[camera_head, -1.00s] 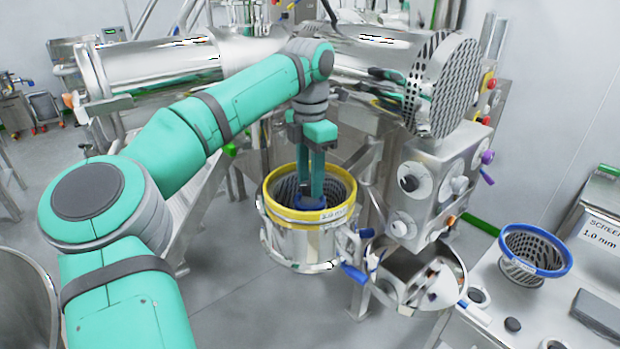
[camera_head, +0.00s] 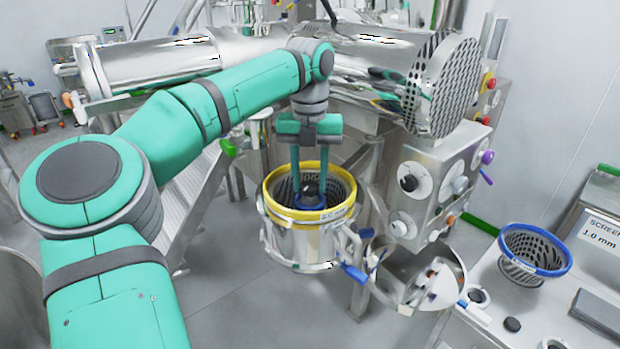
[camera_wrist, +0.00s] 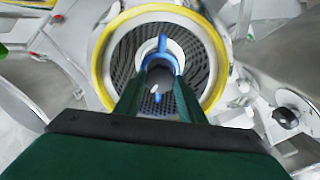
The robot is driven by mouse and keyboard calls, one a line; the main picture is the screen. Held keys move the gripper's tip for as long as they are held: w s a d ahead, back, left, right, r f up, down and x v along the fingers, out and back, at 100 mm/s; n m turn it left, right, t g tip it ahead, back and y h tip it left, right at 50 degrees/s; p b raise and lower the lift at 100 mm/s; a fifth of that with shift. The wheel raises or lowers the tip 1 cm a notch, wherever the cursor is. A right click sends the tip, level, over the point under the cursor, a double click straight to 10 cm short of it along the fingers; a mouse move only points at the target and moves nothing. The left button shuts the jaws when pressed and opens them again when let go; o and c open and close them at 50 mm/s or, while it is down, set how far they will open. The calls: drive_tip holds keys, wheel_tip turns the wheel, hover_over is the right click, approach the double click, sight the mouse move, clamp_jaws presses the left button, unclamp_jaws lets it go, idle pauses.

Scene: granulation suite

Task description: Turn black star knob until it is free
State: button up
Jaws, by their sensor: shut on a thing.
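The black star knob (camera_head: 310,188) shows in the head view as a dark shape inside the yellow-rimmed screen basket (camera_head: 276,210). A blue part (camera_head: 309,205) lies just below it, and blue arms (camera_wrist: 162,44) show around the fingertips in the wrist view. My gripper (camera_head: 310,187) points straight down into the basket, one finger on each side of the knob, and is shut on it. In the wrist view, my fingers (camera_wrist: 160,78) reach to the middle of the basket. The knob's lobes and underside cannot be made out.
The basket sits in a steel housing (camera_head: 290,238) with a blue-handled clamp (camera_head: 354,273). An open round steel cover (camera_head: 440,275) hangs at its right. A blue-rimmed screen (camera_head: 535,250) stands on the right bench. A control box (camera_head: 430,195) with knobs stands close behind.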

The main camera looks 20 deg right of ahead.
drive_tip(key=n, duration=0.4)
drive_tip(key=shift+n, duration=0.3)
drive_tip(key=shift+s+n, duration=0.1)
drive_tip(key=shift+n, duration=1.8)
drive_tip(key=o, duration=1)
drive_tip(key=shift+o, duration=0.2)
